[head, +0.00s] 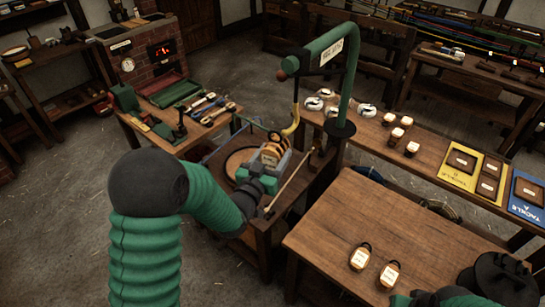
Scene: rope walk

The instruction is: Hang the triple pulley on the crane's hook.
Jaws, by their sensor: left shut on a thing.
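The gripper hides the pulley's lower part. My right arm shows at the bottom right corner, where its green end (432,299) is cut off by the frame edge.
Two labelled wooden pulleys (360,257) lie on the front table (405,215). Several white-and-black and wooden blocks stand on the long bench (385,145) behind. Yellow (466,178) and blue (524,208) tackle boards lie at its right. A tool table (150,128) stands left of the crane.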

